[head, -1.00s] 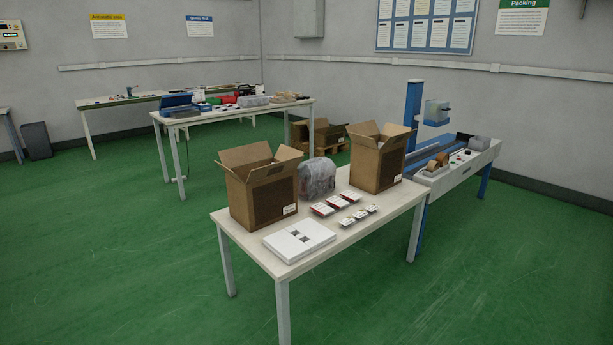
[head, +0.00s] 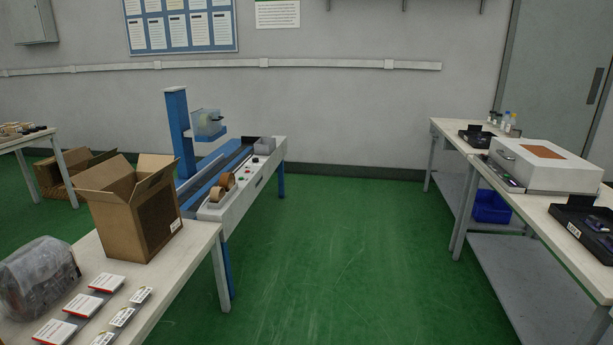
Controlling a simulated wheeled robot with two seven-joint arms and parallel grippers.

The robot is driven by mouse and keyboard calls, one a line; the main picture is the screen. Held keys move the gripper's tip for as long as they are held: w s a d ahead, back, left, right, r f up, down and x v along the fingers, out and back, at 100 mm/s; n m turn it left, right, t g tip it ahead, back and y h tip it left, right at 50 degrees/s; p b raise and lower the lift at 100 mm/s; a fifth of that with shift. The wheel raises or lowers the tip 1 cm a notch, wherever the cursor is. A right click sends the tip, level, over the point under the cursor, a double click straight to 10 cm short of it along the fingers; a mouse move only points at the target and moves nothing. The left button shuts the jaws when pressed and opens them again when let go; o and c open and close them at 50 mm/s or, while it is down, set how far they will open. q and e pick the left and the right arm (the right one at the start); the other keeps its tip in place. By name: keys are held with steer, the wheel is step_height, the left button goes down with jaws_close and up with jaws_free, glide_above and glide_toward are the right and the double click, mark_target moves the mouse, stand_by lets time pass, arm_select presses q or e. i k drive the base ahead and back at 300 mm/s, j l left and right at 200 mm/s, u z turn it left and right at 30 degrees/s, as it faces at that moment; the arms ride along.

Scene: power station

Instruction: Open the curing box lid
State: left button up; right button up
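A white box with an orange-brown window in its lid (head: 546,166), which looks like the curing box, stands on the long bench at the right. Its lid looks shut. No other box of this kind is in view. Neither of my grippers shows in the head view.
The right bench (head: 484,178) also holds black trays (head: 477,137) and small bottles (head: 507,124); a blue bin (head: 491,207) sits beneath. At left, a packing table (head: 193,246) bears an open carton (head: 133,213). A taping machine (head: 240,185) stands behind. Green floor (head: 345,240) between is clear.

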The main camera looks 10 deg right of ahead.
mark_target(536, 163)
steer(key=i+z, duration=0.3)
steer(key=i, duration=0.25)
steer(key=i+j+z, duration=0.3)
steer(key=i, duration=0.2)
steer(key=i+j+z, duration=0.25)
steer(key=i, duration=0.3)
steer(key=i+j+z, duration=0.45)
steer(key=z, duration=0.2)
steer(key=i+j+z, duration=0.4)
steer(key=j+z, duration=0.25)
steer(key=i+j+z, duration=0.15)
steer(key=j+z, duration=0.15)
steer(key=j, duration=0.2)
steer(key=j+z, duration=0.3)
steer(key=i+j, duration=0.05)
steer(key=j, duration=0.05)
